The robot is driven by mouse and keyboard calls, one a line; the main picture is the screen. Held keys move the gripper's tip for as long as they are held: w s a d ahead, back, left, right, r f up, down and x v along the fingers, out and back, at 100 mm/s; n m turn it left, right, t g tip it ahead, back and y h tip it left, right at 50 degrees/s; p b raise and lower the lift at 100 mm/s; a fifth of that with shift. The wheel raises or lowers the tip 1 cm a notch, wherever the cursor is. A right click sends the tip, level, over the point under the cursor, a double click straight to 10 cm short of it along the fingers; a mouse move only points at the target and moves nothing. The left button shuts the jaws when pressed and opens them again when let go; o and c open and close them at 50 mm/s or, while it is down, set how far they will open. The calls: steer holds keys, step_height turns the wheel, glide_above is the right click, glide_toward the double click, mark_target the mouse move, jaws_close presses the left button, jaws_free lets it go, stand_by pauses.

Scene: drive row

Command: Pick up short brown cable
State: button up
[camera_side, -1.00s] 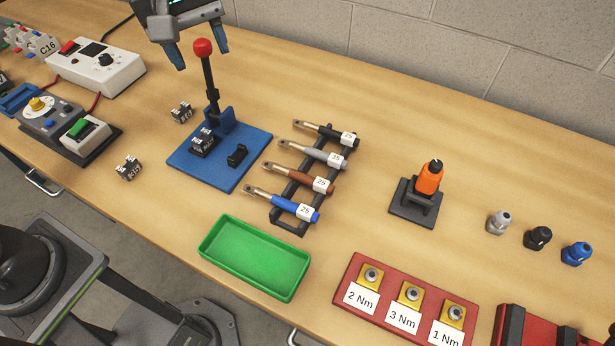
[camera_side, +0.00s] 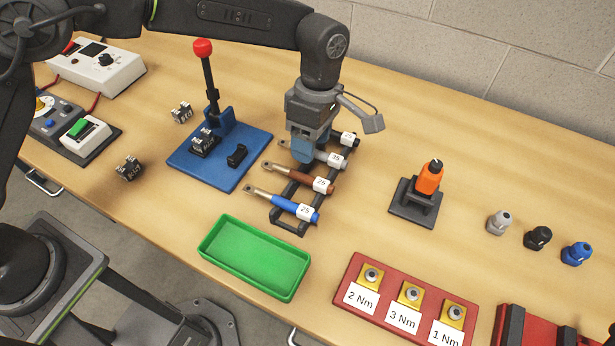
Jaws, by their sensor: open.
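The short brown cable (camera_side: 301,175) lies across the black rack (camera_side: 288,226), with a bare metal lug at its left end and a white "25" label near its right end. The blue cable (camera_side: 295,204) lies in front of it. The grey cable (camera_side: 331,158) and the black cable (camera_side: 348,138) lie behind it, partly hidden by my gripper. My gripper (camera_side: 305,154) points down over the rack, at the grey cable and just behind the brown one. It is open. Whether its fingers touch a cable cannot be told.
A blue base (camera_side: 190,163) with a red-knobbed lever stands left of the rack. An empty green tray (camera_side: 254,285) lies in front. An orange tool in a dark stand (camera_side: 412,210) is to the right, behind a red block (camera_side: 345,282) with torque labels. Table between rack and stand is clear.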

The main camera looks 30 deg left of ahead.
mark_target(308, 177)
steer(key=f, duration=0.2)
steer(key=s+f, duration=0.1)
steer(key=f, duration=0.4)
steer(key=shift+s+d+f, duration=0.15)
steer(key=shift+s+f, duration=0.05)
steer(key=shift+s, duration=0.1)
jaws_close()
steer(key=shift+r, duration=0.1)
